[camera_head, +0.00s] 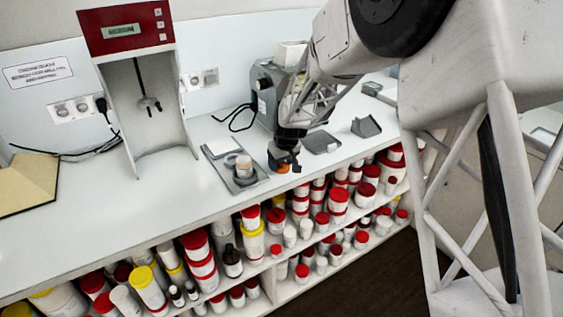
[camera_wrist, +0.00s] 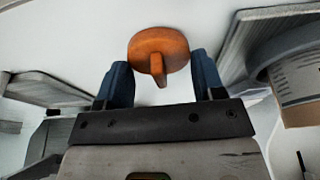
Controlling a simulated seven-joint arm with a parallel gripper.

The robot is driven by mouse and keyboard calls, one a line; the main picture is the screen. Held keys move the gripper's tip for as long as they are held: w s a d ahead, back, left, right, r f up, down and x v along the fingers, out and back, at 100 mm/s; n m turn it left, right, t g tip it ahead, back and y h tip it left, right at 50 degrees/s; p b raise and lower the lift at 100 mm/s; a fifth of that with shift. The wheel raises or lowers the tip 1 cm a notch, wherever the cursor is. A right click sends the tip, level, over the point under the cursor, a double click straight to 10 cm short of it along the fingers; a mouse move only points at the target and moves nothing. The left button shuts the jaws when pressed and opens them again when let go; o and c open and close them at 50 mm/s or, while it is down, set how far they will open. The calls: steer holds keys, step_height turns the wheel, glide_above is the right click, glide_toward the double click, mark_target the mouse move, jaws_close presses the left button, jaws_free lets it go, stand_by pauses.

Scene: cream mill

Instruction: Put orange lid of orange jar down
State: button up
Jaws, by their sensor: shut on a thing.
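The orange lid (camera_wrist: 158,50) is round with a raised ridge and sits between the fingertips of my gripper (camera_wrist: 162,78) in the wrist view. My gripper is shut on it. In the head view my gripper (camera_head: 284,162) points down just above the counter near its front edge, with a bit of the orange lid (camera_head: 283,169) showing under it. I cannot tell whether the lid touches the counter. A jar (camera_head: 243,166) with a pale label stands upright on a grey plate to the left of my gripper. It also shows at the right of the wrist view (camera_wrist: 300,80).
A grey tray (camera_head: 319,142) and a grey scoop-like piece (camera_head: 366,127) lie to the right. A red-topped mixer stand (camera_head: 126,30) is at the left and a grey machine (camera_head: 262,95) behind. Shelves of jars (camera_head: 335,210) are below the counter edge.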

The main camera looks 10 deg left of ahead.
steer(key=shift+f, duration=0.15)
steer(key=o, duration=0.9)
steer(key=v, duration=1.2)
steer(key=shift+d, duration=0.1)
stand_by(0.5)
